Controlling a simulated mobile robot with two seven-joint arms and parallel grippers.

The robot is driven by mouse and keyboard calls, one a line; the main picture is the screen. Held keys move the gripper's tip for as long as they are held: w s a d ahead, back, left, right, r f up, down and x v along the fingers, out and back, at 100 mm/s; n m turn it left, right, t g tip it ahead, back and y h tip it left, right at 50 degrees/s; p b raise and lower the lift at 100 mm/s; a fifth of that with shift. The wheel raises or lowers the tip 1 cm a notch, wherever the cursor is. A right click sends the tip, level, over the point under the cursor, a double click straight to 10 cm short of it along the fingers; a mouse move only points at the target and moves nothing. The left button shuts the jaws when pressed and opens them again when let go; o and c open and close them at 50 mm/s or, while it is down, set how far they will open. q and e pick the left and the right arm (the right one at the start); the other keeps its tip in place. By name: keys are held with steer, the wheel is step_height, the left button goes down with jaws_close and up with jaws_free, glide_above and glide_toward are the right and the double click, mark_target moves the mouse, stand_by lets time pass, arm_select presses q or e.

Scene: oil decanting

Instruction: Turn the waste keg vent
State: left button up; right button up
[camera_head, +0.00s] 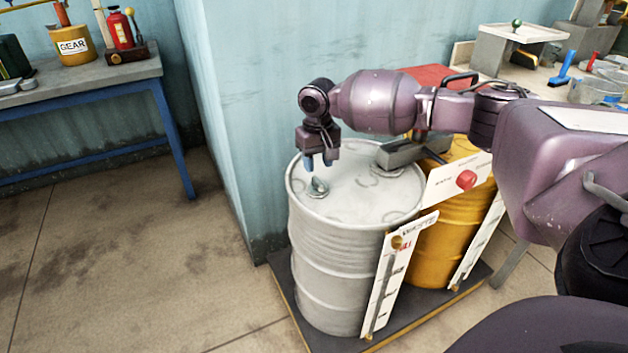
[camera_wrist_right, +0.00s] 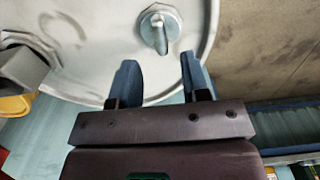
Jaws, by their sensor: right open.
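The waste keg (camera_head: 335,265) is a grey-white drum standing upright, with a gauge strip marked WASTE on its front right. Its vent (camera_head: 318,187) is a small metal fitting with a raised grip on the lid, near the left rim. In the right wrist view the vent (camera_wrist_right: 160,29) shows as a round disc with a bar-shaped handle, beyond the fingertips. My right gripper (camera_head: 319,164) points down just above and behind the vent. It is open and empty, with its two blue fingers (camera_wrist_right: 157,75) apart and not touching the vent. My left gripper is not in view.
A yellow drum (camera_head: 438,240) stands close on the right, on the same dark pallet (camera_head: 300,310). A grey block-like fitting (camera_head: 400,153) is at the keg's back right. A blue-framed bench (camera_head: 85,90) is at left. The floor left of the keg is clear.

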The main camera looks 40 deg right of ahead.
mark_target(318, 180)
step_height(318, 180, down, 5)
steer(key=shift+r+b, duration=0.15)
steer(key=shift+b, duration=0.35)
steer(key=shift+f, duration=0.65)
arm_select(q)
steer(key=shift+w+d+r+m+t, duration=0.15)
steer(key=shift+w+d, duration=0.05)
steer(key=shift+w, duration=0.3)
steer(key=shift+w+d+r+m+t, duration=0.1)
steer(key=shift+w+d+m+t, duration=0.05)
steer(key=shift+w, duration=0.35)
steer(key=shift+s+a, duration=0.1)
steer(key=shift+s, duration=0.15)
arm_select(e)
steer(key=shift+r, duration=0.1)
jaws_close()
